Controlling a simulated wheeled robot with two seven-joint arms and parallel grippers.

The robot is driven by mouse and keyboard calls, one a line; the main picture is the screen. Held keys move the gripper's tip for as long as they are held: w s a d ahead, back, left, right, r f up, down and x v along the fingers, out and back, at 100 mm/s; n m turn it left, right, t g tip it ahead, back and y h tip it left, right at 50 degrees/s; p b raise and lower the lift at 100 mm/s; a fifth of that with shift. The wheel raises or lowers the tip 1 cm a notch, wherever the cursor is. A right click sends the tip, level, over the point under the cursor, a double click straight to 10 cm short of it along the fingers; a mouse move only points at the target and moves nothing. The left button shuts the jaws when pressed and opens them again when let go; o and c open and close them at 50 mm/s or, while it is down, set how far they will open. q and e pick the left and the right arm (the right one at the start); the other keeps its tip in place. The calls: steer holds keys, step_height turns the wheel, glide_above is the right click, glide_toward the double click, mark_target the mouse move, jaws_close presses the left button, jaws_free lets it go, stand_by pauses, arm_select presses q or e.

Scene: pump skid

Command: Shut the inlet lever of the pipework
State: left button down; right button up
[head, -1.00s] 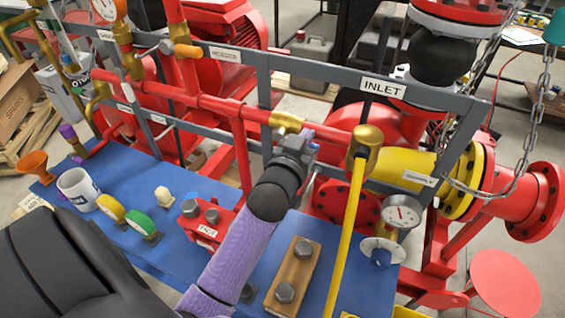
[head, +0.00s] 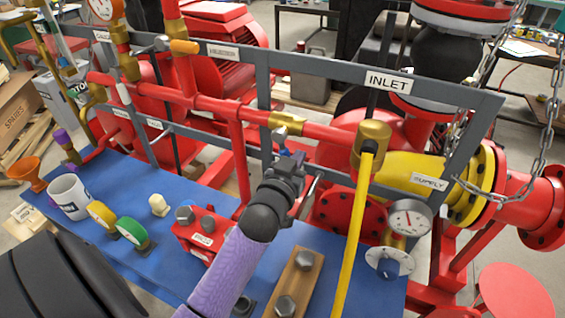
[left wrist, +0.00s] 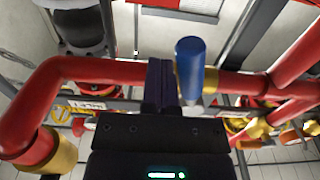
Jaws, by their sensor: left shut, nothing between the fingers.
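The INLET label (head: 388,82) is on the grey rail above a brass fitting (head: 370,146) on the red pipe. A long yellow bar (head: 352,235) runs down from that fitting. Further left, a smaller brass valve (head: 286,123) sits on the same pipe, with a blue handle (head: 283,151) below it. My left gripper (head: 294,163) is shut and empty, just below this valve. In the left wrist view the blue handle (left wrist: 190,68) stands upright just right of my shut fingers (left wrist: 162,85). I cannot tell whether they touch. My right gripper is out of view.
On the blue bench (head: 130,187) are a white mug (head: 70,196), a red block (head: 197,236) and a wooden block with bolts (head: 296,280). A chain (head: 549,110) hangs at the right.

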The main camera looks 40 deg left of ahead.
arm_select(q)
steer(key=shift+s+a+f, duration=0.2)
steer(key=shift+a+f, duration=0.4)
steer(key=shift+a, duration=0.25)
steer(key=d+p+v, duration=0.1)
steer(key=p+v, duration=0.3)
steer(key=v, duration=0.5)
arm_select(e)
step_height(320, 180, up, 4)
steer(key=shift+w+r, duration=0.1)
arm_select(q)
steer(key=shift+w, duration=0.1)
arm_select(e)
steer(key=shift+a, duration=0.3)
